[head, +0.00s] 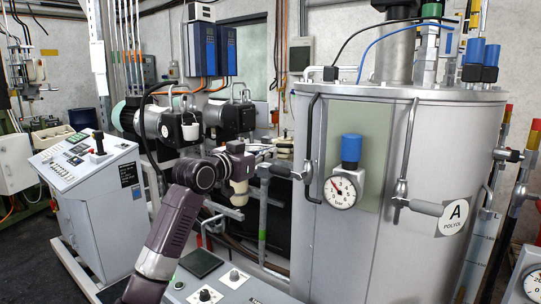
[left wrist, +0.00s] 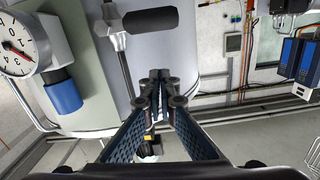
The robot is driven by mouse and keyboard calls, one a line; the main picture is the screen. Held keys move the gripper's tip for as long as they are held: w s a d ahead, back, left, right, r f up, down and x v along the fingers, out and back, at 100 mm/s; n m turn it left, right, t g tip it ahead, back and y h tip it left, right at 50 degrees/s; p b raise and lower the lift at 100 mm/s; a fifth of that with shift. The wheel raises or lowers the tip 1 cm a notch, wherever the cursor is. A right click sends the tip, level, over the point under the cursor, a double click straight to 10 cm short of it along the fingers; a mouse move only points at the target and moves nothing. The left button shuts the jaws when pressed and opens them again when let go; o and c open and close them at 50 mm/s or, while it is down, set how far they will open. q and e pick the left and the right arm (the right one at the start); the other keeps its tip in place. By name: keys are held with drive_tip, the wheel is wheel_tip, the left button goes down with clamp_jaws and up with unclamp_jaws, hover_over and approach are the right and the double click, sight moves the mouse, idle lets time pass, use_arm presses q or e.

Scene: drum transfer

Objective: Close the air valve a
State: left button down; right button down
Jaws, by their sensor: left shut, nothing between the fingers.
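The tank A (head: 450,160) stands at the right in the head view, with a round "A POLYOL" label. On its left side a lever valve with a dark grip (head: 280,171) sits on a vertical pipe (head: 312,130), its handle pointing left, across the pipe. Its black grip (left wrist: 151,19) shows at the top of the left wrist view. A second lever valve (head: 422,207) sits beside the label. Which one is air valve a I cannot read. My left gripper (head: 268,149) is close to the left lever; in its wrist view its fingers (left wrist: 160,88) are together and empty, apart from the grip.
A pressure gauge (head: 341,191) with a blue-capped regulator (head: 351,150) is on the tank front, right of the left lever. Pumps and pipes (head: 183,125) stand behind my arm. A control console (head: 90,165) is at the left, with a panel (head: 225,283) below.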

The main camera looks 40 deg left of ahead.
use_arm(q)
drive_tip(key=s+b, duration=0.4)
drive_tip(key=s, duration=0.4)
drive_tip(key=t+b, duration=0.1)
drive_tip(key=t, duration=0.6)
hover_over(275, 170)
drive_tip(key=s+d, duration=0.1)
drive_tip(key=s, duration=0.1)
drive_tip(key=f, duration=0.1)
drive_tip(key=shift+n, duration=0.4)
drive_tip(key=f+p, duration=0.1)
drive_tip(key=f, duration=0.3)
drive_tip(key=shift+w+f, duration=0.15)
drive_tip(key=shift+w, duration=0.05)
drive_tip(key=shift+f, duration=0.2)
